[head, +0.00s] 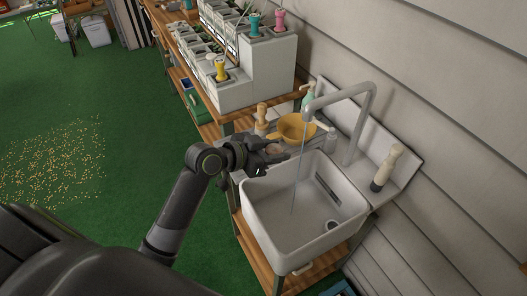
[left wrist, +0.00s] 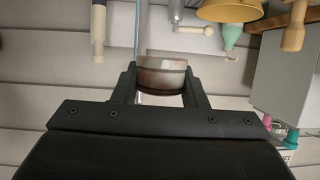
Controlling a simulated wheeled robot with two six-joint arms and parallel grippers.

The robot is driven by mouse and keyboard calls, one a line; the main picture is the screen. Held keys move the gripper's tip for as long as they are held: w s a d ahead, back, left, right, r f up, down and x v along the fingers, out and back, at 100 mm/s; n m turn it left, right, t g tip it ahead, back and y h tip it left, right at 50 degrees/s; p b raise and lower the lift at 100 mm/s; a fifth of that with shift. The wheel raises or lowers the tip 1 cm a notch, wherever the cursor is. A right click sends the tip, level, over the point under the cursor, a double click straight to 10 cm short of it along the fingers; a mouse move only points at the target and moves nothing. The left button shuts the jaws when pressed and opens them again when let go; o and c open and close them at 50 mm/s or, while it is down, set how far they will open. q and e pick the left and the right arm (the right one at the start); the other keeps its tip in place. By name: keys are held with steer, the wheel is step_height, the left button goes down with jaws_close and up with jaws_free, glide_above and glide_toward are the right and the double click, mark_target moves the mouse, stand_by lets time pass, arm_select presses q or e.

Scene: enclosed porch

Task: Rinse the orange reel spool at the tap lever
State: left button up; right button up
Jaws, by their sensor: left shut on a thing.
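My left gripper (head: 276,152) is shut on a brownish-orange, grimy round piece, seemingly the reel spool (left wrist: 163,74), seen between the two fingers in the left wrist view. In the head view the gripper is beside the left rim of the white sink (head: 258,200), and the spool is mostly hidden there. A grey curved tap (head: 359,128) stands behind the sink. A thin stream of water (head: 297,180) falls from its spout into the basin, to the right of my gripper and apart from it. I cannot single out the tap's lever. My right gripper is out of view.
A yellow-orange bowl (head: 296,128), a wooden-handled tool (head: 262,115) and a green bottle (head: 308,94) stand behind the gripper. A cream-and-dark handled object (head: 386,166) stands right of the tap. White bins (head: 268,62) carry coloured spools. The green floor at left is open, with scattered grains.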

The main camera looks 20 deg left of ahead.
arm_select(q)
steer(key=w+d+f+b, duration=0.1)
steer(key=w+d, duration=0.2)
steer(key=d, duration=0.1)
steer(key=shift+w+d, duration=0.35)
steer(key=shift+d, duration=0.05)
steer(key=shift+s, duration=0.1)
stand_by(0.5)
steer(key=shift+s+d, duration=0.35)
steer(key=shift+s, duration=0.05)
steer(key=shift+w+a+f, duration=0.1)
steer(key=shift+w, duration=0.05)
steer(key=shift+w+a, duration=0.3)
steer(key=shift+w, duration=0.05)
steer(key=shift+s+d, duration=0.1)
steer(key=shift+s+d+p, duration=0.3)
steer(key=shift+s+p, duration=0.05)
steer(key=shift+s, duration=0.05)
stand_by(0.4)
